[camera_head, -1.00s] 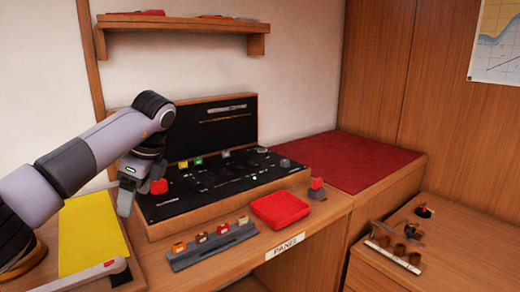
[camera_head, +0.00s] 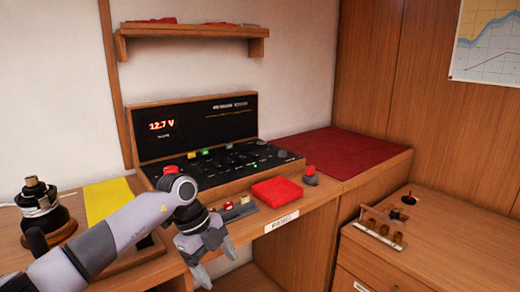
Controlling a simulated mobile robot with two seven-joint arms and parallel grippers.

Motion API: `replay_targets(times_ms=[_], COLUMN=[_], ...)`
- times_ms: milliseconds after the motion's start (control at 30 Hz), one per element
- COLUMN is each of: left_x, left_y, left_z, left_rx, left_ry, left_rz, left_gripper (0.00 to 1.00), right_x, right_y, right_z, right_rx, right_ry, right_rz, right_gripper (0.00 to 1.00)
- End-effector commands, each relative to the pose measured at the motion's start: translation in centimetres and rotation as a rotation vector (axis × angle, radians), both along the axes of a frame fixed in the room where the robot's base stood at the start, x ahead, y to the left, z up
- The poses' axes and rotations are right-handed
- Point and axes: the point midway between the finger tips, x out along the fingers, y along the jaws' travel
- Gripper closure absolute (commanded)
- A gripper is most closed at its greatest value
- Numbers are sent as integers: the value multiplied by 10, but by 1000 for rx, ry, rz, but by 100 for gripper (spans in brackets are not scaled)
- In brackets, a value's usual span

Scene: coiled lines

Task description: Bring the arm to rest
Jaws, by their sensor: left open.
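My left arm comes in from the lower left across the desk. Its gripper (camera_head: 217,268) hangs in front of the desk's front edge, fingers pointing down, apart and empty. The arm's wrist covers part of the grey fuse rack (camera_head: 245,208) and the front left of the black switch panel (camera_head: 225,165). The panel's upright part reads 12.7 V, and a green light shows on its lower part. A red knob (camera_head: 170,169) shows just above the wrist. My right gripper is not in view.
A red tray (camera_head: 277,191) and a red-topped grey piece (camera_head: 310,175) stand right of the rack. A yellow sheet (camera_head: 107,199) and a black-and-metal fitting (camera_head: 40,208) are at left. A small rack (camera_head: 382,228) stands on the right cabinet. A shelf (camera_head: 192,45) hangs above.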

Motion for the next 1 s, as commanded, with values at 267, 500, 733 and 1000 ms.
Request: replay_targets(times_ms=[267, 500, 733, 1000], left_x=[-72, -97, -94, -107], left_y=[-114, -140, -102, -14], left_z=[-20, 8, 12, -44], left_rx=[-702, -1213, -1483, -1446], left_ry=[-1, -103, -231, -319], left_rz=[-154, 45, 470, 1092], left_gripper=[24, 24, 24, 24], right_x=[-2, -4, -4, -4], right_y=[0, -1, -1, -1], right_z=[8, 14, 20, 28], right_rx=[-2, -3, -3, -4], right_ry=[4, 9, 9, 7], right_rz=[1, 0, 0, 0], right_gripper=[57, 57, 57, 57])
